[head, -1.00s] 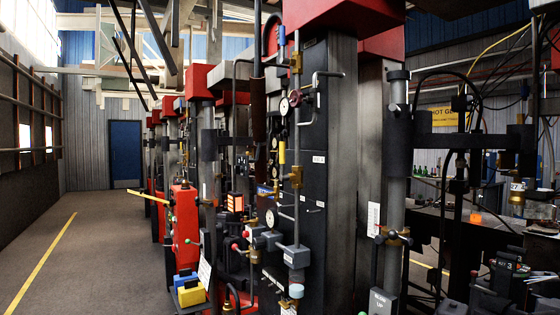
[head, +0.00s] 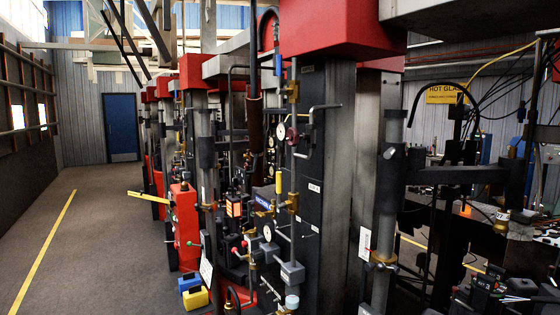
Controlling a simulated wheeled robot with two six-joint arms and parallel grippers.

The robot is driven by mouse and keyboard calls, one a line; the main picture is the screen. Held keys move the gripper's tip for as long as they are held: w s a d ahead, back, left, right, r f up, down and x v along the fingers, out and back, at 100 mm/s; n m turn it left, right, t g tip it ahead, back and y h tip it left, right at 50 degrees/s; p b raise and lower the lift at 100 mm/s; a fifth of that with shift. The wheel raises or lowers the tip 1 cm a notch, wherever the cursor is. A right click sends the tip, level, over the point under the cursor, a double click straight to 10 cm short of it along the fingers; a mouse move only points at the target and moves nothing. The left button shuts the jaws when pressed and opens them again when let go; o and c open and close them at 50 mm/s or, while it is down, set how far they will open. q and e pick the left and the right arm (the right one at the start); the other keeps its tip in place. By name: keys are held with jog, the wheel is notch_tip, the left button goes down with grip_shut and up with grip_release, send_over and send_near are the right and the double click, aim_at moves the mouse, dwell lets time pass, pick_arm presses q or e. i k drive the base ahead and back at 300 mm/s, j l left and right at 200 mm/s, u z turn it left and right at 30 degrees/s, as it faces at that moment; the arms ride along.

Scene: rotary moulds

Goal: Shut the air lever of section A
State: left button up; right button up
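Neither of my grippers can be made out in the head view. No label reading section A is legible, so I cannot tell which lever is the air lever of section A. On the near machine section, pipes with brass valves (head: 292,203) and a small red handwheel (head: 291,135) run down the dark panel (head: 312,165). A round white gauge (head: 268,232) sits low beside them. Farther back, a yellow bar (head: 148,197) sticks out to the left near a red cabinet (head: 187,228). Whether any air lever is open or shut is too small to tell.
A clear aisle with a yellow floor line (head: 45,250) runs along the left to a blue door (head: 121,127). A blue and a yellow box (head: 194,297) stand at the machine's foot. Dark equipment (head: 500,290) and a hot glass sign (head: 447,94) are at the right.

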aim_at(279, 205)
jog(key=i+j+z, duration=0.3)
jog(key=j+z, duration=0.15)
jog(key=j, duration=0.15)
jog(key=i+j+z, duration=0.2)
jog(key=j+z, duration=0.2)
jog(key=j, duration=0.25)
jog(key=i+j+z, duration=0.1)
jog(key=j+z, duration=0.35)
jog(key=j, duration=0.25)
jog(key=j+z, duration=0.45)
jog(key=j, duration=0.25)
jog(key=k+j+z, duration=0.2)
jog(key=j+z, duration=0.2)
jog(key=j, duration=0.3)
jog(key=k+j+z, duration=0.2)
jog(key=j+z, duration=0.25)
jog(key=j, duration=0.25)
